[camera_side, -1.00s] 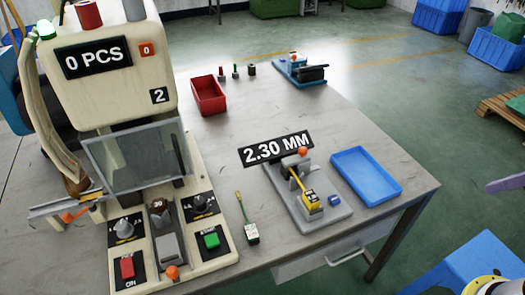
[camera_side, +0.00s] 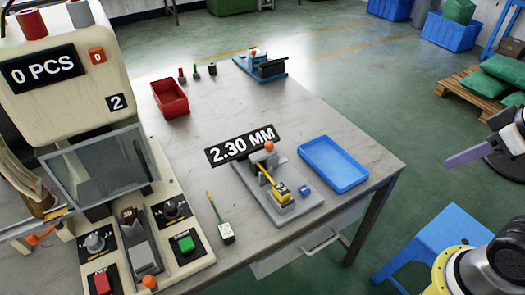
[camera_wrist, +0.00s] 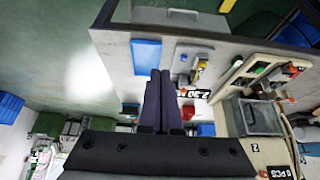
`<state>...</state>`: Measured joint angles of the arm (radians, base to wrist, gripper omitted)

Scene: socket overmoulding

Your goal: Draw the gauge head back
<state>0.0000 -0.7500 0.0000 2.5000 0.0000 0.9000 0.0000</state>
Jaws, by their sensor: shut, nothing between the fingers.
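The gauge (camera_side: 310,208) is a grey-based fixture on the table, with an upright post topped by an orange knob (camera_side: 269,147). A yellow part (camera_side: 281,191) sits near its front, and a sign above reads 2.30 MM (camera_side: 240,145). My gripper (camera_side: 447,162) is at the right of the side view, beyond the table edge and well apart from the gauge. Its long purple fingers are shut and empty, and they show together in the wrist view (camera_wrist: 160,73).
A blue tray (camera_side: 311,148) lies right of the gauge, and a small blue block (camera_side: 304,189) is on its base. A green-and-white tool (camera_side: 226,233) lies left of it. A machine (camera_side: 60,110) stands further left, a red bin (camera_side: 169,108) behind. A blue stool (camera_side: 440,235) stands at right.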

